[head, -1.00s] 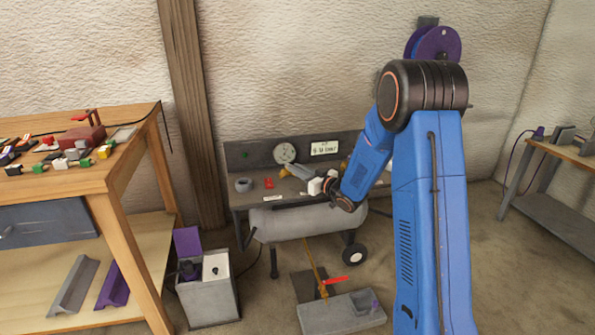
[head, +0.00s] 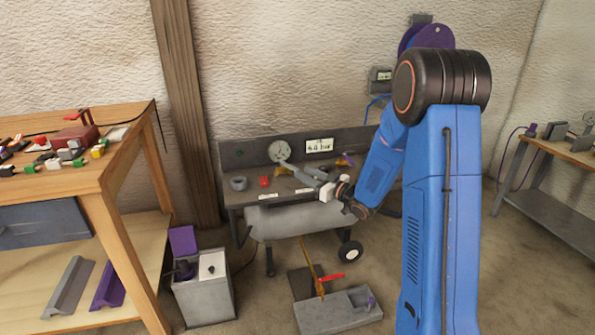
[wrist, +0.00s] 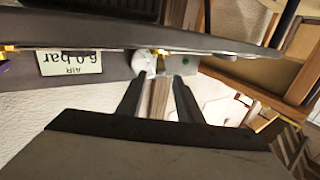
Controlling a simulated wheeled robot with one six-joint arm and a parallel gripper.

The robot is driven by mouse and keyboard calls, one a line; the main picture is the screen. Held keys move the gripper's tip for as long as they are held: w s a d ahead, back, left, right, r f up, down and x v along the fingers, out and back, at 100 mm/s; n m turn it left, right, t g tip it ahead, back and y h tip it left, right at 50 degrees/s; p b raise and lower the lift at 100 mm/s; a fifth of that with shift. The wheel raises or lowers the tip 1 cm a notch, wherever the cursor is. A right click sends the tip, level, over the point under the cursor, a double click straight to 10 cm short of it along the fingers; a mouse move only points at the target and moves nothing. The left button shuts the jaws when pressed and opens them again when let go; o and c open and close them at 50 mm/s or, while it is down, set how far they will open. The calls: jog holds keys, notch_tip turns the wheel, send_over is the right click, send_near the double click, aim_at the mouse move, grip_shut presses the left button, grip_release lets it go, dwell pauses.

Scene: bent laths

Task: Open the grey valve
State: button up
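A brass fitting (head: 283,171) stands on the bench below the gauge; I take it for the grey valve, but its grey handle cannot be told clearly from my fingers. In the wrist view its yellow part (wrist: 162,53) shows just beyond the fingertips, beside the white gauge. My gripper (head: 296,170) reaches over the bench from the right. In the wrist view my gripper (wrist: 158,82) has its two dark fingers apart, with a wooden post seen between them. Whether a finger touches the valve cannot be told. A second, brass valve with a purple handle (head: 345,160) is to the right.
A gauge (head: 280,151) and a 6.0 bar sign (head: 319,146) are on the back panel. A grey ring (head: 238,183) and a red piece (head: 264,181) lie left of my gripper. A tank (head: 295,222) hangs below. A wooden workbench (head: 75,185) is at left.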

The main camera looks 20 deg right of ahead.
jog(key=v, duration=1)
